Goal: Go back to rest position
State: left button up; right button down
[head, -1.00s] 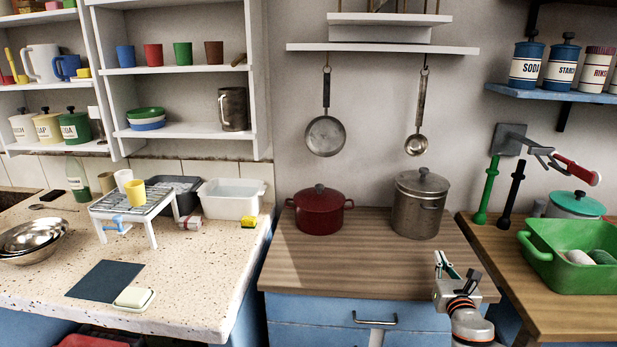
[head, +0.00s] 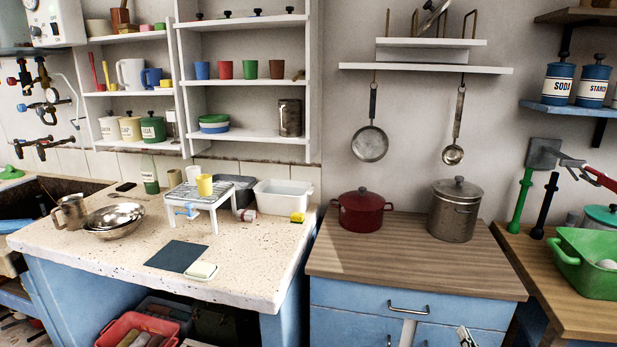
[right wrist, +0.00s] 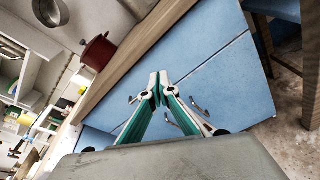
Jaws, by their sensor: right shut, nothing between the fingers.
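My right gripper (head: 466,337) shows only at the bottom edge of the head view, in front of the blue cabinet (head: 350,297). In the right wrist view its two green-and-grey fingers (right wrist: 158,88) meet at the tips, shut with nothing between them. Behind the fingers are the blue cabinet doors and their metal handles. The gripper is below the wooden worktop (head: 410,262) and holds nothing. My left gripper is not in view.
A red pot (head: 362,213) and a steel pot (head: 455,212) stand on the worktop. Left, a speckled stone counter (head: 110,240) carries bowls, a small rack and a white basin (head: 283,196). A green tub (head: 590,265) sits on the right counter.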

jog(key=s+a+f+m+g+y, duration=0.1)
jog(key=s+a+f+m, duration=0.3)
jog(key=s, duration=0.6)
jog(key=s+a+f+m+g+y, duration=0.2)
jog(key=s+a+f+m, duration=0.3)
jog(key=s+a+m, duration=0.4)
jog(key=s+a+f+m+g+y, duration=0.2)
jog(key=s+a+f+m, duration=0.3)
jog(key=s+m, duration=0.5)
jog(key=shift+s+a+f, duration=0.25)
jog(key=shift+s+a, duration=0.9)
jog(key=shift+s, duration=0.05)
